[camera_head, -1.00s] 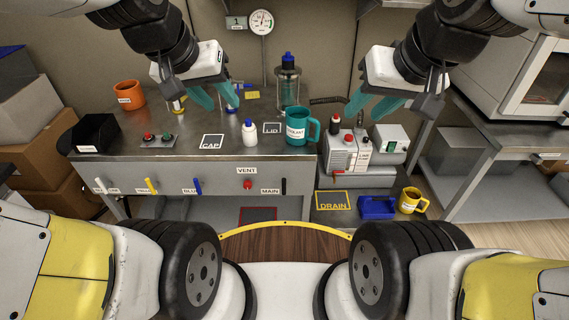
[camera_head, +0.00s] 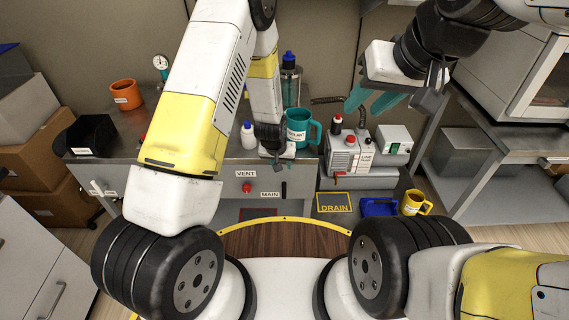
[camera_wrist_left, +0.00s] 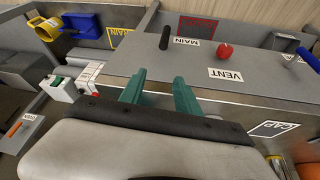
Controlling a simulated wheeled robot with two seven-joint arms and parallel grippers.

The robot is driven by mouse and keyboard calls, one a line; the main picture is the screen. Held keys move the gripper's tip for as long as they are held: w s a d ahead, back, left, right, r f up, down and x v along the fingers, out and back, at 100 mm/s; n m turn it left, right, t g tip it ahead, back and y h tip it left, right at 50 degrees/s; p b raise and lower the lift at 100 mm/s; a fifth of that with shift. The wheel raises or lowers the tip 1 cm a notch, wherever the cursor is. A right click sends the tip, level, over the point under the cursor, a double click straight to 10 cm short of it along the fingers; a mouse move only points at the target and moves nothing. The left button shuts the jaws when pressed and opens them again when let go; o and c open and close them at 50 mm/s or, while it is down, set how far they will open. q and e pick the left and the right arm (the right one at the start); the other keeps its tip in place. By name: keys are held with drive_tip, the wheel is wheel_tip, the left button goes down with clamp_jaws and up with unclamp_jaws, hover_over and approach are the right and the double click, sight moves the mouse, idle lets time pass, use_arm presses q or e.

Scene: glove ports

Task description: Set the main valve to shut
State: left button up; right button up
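The main valve shows as a black bar handle (camera_head: 284,188) on the bench's front panel, just right of the MAIN label (camera_head: 270,195). It stands upright in the head view. In the left wrist view the black handle (camera_wrist_left: 165,38) is beyond my fingers, apart from them. My left gripper (camera_head: 280,155) is at the bench's front edge, above the handle; its fingers are mostly hidden in the head view. In the left wrist view the left gripper (camera_wrist_left: 160,76) has two teal fingers spread with nothing between. My right gripper (camera_head: 374,98) is open and empty above the bench's right end.
A red VENT knob (camera_head: 247,188) sits left of the main handle. On the bench are a teal mug (camera_head: 301,127), a white bottle (camera_head: 248,136) and an orange mug (camera_head: 125,95). A blue tray (camera_head: 378,207) and yellow mug (camera_head: 415,202) stand lower right. My left arm hides the panel's left part.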

use_arm(q)
hover_over(285, 188)
drive_tip(key=shift+m, duration=0.3)
drive_tip(key=f, duration=0.8)
drive_tip(key=shift+s+a+f, duration=0.1)
drive_tip(key=shift+s+a, duration=0.25)
drive_tip(key=shift+s, duration=0.05)
drive_tip(key=x, duration=0.7)
drive_tip(key=shift+w+f, duration=0.15)
drive_tip(key=shift+f, duration=0.15)
drive_tip(key=shift+c, duration=0.5)
clamp_jaws()
